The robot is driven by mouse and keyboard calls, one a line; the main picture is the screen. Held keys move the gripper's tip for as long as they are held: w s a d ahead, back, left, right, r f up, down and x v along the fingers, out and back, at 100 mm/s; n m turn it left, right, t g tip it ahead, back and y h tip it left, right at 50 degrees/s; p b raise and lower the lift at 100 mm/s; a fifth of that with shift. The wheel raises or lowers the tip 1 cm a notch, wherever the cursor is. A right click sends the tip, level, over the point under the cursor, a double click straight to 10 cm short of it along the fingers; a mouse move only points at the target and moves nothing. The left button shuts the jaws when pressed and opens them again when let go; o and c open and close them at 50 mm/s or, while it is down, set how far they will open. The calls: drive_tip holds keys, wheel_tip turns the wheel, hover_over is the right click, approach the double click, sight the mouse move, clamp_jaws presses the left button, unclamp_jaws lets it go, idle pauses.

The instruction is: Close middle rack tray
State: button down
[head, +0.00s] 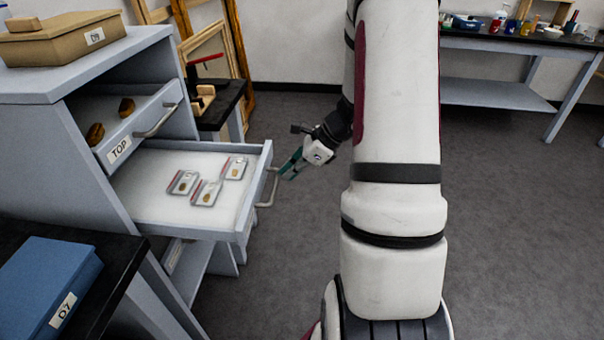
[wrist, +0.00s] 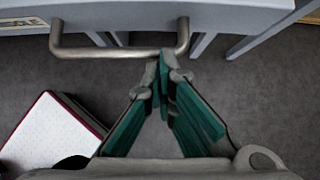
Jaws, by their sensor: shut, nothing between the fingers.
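The middle rack tray (head: 160,205) is pulled well out of the grey rack (head: 50,125). It holds several small labelled packets (head: 207,192) with brown pieces in them. Its bar handle (head: 268,188) is on the front face, and the handle also shows in the wrist view (wrist: 120,53). My gripper (head: 285,175) is just right of the handle in the head view. In the wrist view my gripper (wrist: 163,60) has its green fingertips together, close to the right end of the handle. Nothing is between the fingers. I cannot tell whether they touch the handle.
The drawer marked TOP (head: 125,130) above is partly out. A lower tray (head: 175,255) shows below. A tan box (head: 65,38) sits on the rack. A blue box (head: 48,285) is on the dark table at front left. Open floor (head: 520,220) lies to the right.

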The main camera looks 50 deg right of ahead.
sight(206, 175)
drive_tip(key=w+a, duration=0.4)
drive_tip(key=w, duration=0.2)
drive_tip(key=w+a, duration=0.5)
drive_tip(key=w, duration=0.1)
drive_tip(key=w+a, duration=0.5)
drive_tip(key=w, duration=0.1)
drive_tip(key=shift+w+a+b, duration=0.25)
drive_tip(key=shift+b, duration=0.1)
drive_tip(key=shift+d, duration=0.1)
